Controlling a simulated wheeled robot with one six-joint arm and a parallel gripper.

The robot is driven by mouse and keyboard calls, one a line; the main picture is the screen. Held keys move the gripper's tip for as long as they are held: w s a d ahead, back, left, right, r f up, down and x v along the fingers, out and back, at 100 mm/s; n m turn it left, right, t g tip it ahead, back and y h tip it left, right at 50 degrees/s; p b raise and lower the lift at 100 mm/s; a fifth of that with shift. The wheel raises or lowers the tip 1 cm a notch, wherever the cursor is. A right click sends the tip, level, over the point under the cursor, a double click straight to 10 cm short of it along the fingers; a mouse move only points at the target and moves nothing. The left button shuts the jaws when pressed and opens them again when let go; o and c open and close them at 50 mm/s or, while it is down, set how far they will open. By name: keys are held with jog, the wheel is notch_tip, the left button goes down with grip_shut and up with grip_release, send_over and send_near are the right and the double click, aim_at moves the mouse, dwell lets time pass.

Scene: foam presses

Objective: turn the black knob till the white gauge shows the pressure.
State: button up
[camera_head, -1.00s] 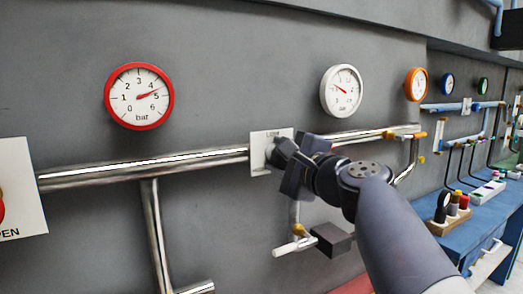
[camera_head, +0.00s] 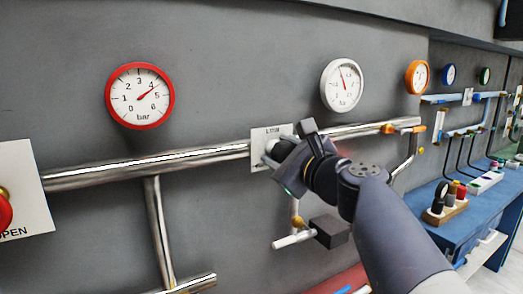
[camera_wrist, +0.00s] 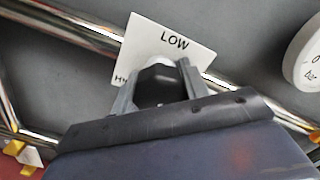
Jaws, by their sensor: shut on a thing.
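The white gauge (camera_head: 342,85) is on the grey wall, right of the middle in the head view. Its red needle points up and slightly left; the small numbers are too blurred to read surely. Part of its rim shows at the right edge of the wrist view (camera_wrist: 298,62). The black knob (camera_wrist: 153,92) sits in front of a white plate (camera_wrist: 172,41) marked "LOW". My gripper (camera_head: 281,150) is at this plate, its two fingers (camera_wrist: 160,86) on either side of the knob and shut on it. In the head view my gripper hides most of the knob.
A red-rimmed gauge (camera_head: 140,96) hangs at the left, its needle between 4 and 5. An orange gauge (camera_head: 416,77) hangs further right. A steel pipe (camera_head: 150,166) runs along the wall. A dark grey block (camera_head: 329,231) is below my gripper. A blue bench (camera_head: 478,215) stands at right.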

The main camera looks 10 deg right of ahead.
jog(key=o, duration=1)
